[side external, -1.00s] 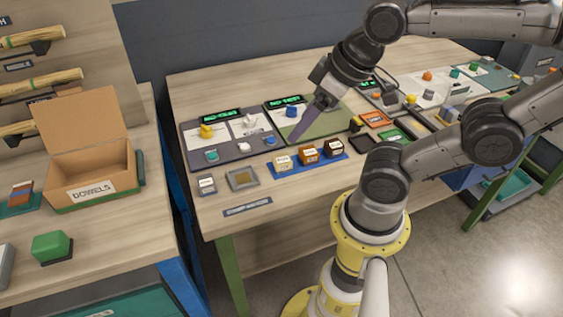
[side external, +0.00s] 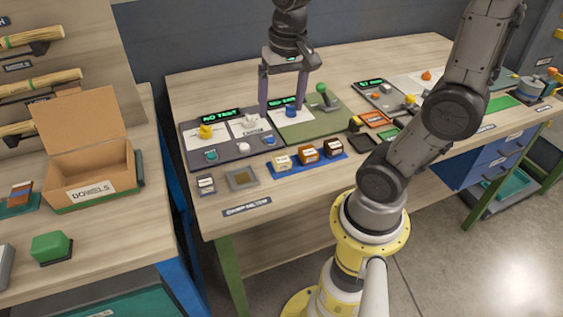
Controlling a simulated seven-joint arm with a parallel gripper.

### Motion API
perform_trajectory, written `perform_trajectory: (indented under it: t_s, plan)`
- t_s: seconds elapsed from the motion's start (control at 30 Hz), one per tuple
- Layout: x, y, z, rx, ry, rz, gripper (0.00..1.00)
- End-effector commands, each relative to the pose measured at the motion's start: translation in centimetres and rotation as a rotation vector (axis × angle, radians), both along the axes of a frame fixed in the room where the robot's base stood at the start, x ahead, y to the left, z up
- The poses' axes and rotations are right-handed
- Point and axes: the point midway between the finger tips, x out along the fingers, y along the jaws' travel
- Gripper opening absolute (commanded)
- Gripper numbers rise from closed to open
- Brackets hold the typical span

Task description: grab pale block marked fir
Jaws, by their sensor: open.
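A pale block (side external: 282,163) with a white label stands at the left end of a blue tray (side external: 312,163) near the front of the bench. A mid-brown block (side external: 308,155) and a dark brown block (side external: 333,148) stand to its right on the same tray. Their labels are too small to read, so I cannot confirm which says fir. My gripper (side external: 283,112) is open, pointing down with its two fingers spread and nothing held. It is behind the pale block in the picture, over the test panels, apart from the blocks.
A grey panel (side external: 225,157) with a yellow piece (side external: 206,132) lies to the left. A square grey pad (side external: 242,179) and a small grey block (side external: 206,185) lie left of the tray. The bench front is mostly clear.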

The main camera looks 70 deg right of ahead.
Motion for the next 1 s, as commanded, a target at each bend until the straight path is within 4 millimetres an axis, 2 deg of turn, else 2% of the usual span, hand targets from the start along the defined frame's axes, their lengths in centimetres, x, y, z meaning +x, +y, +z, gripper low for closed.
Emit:
perform_trajectory:
  t_s: [0.1, 0.23, 0.37, 0.6, 0.7, 1.0]
  plan:
    - [0.6, -1.8, -1.7, 0.021, 0.070, -0.065, 0.88]
    - [0.4, -2.6, -2.8, 0.032, 0.101, -0.095, 0.88]
    - [0.3, -2.6, -4.3, 0.033, 0.103, -0.096, 0.88]
    - [0.3, -2.5, -8.9, 0.032, 0.103, -0.094, 0.88]
    - [0.3, -2.5, -10.2, 0.032, 0.101, -0.094, 0.88]
    - [0.6, -2.3, -12.5, 0.032, 0.101, -0.092, 0.88]
